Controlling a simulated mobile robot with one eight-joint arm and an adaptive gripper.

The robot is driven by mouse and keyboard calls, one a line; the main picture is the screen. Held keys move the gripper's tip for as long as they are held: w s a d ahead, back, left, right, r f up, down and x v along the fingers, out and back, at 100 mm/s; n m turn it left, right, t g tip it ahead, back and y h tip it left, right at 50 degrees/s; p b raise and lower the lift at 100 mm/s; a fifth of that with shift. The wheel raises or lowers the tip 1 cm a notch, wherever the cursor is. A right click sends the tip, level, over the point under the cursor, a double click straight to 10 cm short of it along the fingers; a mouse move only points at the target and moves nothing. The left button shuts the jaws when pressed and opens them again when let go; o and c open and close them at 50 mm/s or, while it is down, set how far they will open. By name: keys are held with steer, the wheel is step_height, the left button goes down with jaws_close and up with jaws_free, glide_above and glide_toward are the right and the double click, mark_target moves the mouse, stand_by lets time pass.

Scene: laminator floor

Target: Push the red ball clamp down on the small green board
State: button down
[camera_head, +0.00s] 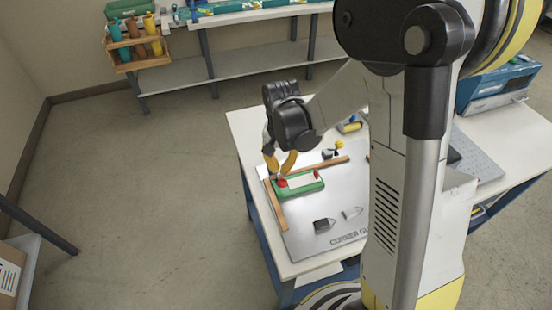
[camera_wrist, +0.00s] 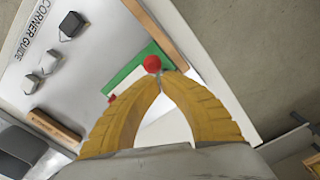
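The small green board (camera_head: 301,187) lies on the grey plate along the wooden strips. A pale sheet or inset covers part of its top. A red ball (camera_head: 282,183) is at its left end, and a smaller red piece (camera_head: 317,174) is at its right end. My gripper (camera_head: 277,174) points down at the left end, with its yellow fingers close to the red ball. In the wrist view the fingertips (camera_wrist: 162,74) come together right beside the red ball (camera_wrist: 152,64), with nothing visible held. I cannot tell whether they touch it. The fingers hide part of the green board (camera_wrist: 138,68).
The grey corner-guide plate (camera_head: 300,244) carries wooden strips (camera_head: 278,208) and small dark and light blocks (camera_head: 324,225). A blue machine (camera_head: 497,88) stands at the table's far right. A shelf with a wooden bottle rack (camera_head: 140,50) is at the back. Floor left of the table is clear.

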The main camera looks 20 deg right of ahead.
step_height(320, 180, up, 7)
steer(key=p, duration=0.4)
steer(key=shift+r+p, duration=0.15)
steer(key=shift+p, duration=0.2)
steer(key=shift+s, duration=0.1)
